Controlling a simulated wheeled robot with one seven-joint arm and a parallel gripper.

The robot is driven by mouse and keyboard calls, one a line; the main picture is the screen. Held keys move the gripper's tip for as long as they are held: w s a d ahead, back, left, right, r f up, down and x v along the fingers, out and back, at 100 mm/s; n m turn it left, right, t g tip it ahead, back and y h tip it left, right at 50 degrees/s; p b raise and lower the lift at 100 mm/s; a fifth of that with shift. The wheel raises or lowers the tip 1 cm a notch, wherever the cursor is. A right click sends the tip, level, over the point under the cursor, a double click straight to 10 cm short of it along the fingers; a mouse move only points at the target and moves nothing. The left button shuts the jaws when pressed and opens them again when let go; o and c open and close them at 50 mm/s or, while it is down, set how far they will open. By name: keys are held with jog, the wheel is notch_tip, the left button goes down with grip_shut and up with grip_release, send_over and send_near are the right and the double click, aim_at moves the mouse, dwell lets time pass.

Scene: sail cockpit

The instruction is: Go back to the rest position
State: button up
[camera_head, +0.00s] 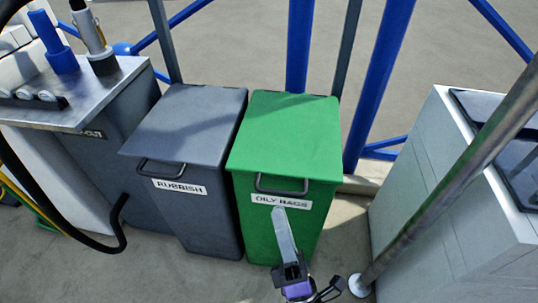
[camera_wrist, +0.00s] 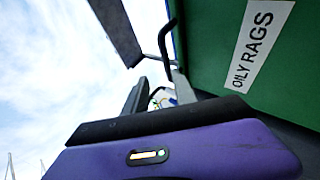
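My gripper (camera_head: 284,234) is low in the head view, pointing up in front of the green bin (camera_head: 287,130) labelled "OILY RAGS". It overlaps the bin's front just below the label; I cannot tell whether it touches. In the wrist view, the two dark fingers (camera_wrist: 158,84) stand apart above the purple gripper body, with nothing held between them. The green bin's front also fills the upper right of the wrist view (camera_wrist: 210,45), with its dark handle close by the fingers.
A grey bin (camera_head: 190,115) labelled "RUBBISH" stands left of the green one. A grey metal-topped unit (camera_head: 100,95) with a hose is further left. A white cabinet (camera_head: 440,220) and a slanted metal pole (camera_head: 455,185) are on the right. Blue railings run behind.

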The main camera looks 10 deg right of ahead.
jog(key=s+d+f+m+g+h, duration=0.1)
jog(key=s+d+m+g+h, duration=0.2)
jog(key=s+m, duration=0.55)
jog(key=s+d+m+g, duration=0.4)
jog(key=s+d+m, duration=0.25)
jog(key=s, duration=0.25)
jog(key=s+d+f+m+g+h, duration=0.1)
jog(key=s+d+m+g+h, duration=0.15)
jog(key=s+m, duration=0.65)
notch_tip(320, 180, up, 34)
jog(key=p, duration=3.4)
jog(key=shift+d+f+g+y, duration=0.2)
jog(key=shift+d+g+y, duration=0.15)
jog(key=shift+d, duration=0.1)
